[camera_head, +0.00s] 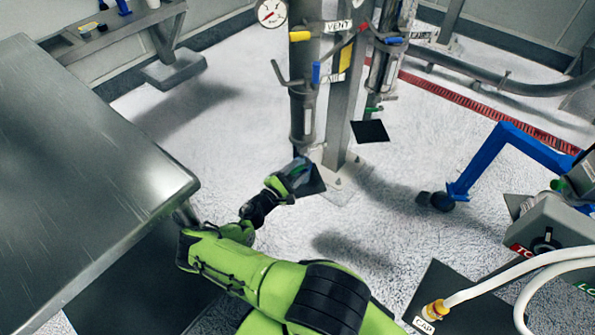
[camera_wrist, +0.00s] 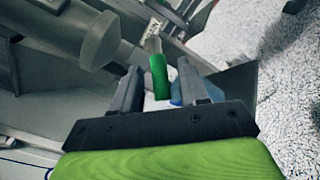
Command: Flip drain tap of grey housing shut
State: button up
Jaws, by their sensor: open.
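My gripper (camera_wrist: 158,72) is open, its two dark fingers spread apart in the wrist view. A green tap handle (camera_wrist: 159,76) on a metal stem shows in the gap between the fingers, and no contact with either finger is clear. In the head view my gripper (camera_head: 303,167) is low at the foot of the grey housing (camera_head: 303,110), an upright cylinder. My gripper and wrist hide the drain tap there. Something blue (camera_wrist: 180,95) shows partly behind the right finger.
A metal table (camera_head: 90,160) stands close on the left of my arm. A post (camera_head: 338,110) and a second housing with a green handle (camera_head: 373,109) stand to the right. A blue wheeled frame (camera_head: 500,160) is farther right. White floor between is open.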

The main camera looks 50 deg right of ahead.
jog(key=shift+w+d, duration=0.1)
jog(key=shift+d, duration=0.6)
grip_shut()
jog(key=shift+w, duration=0.15)
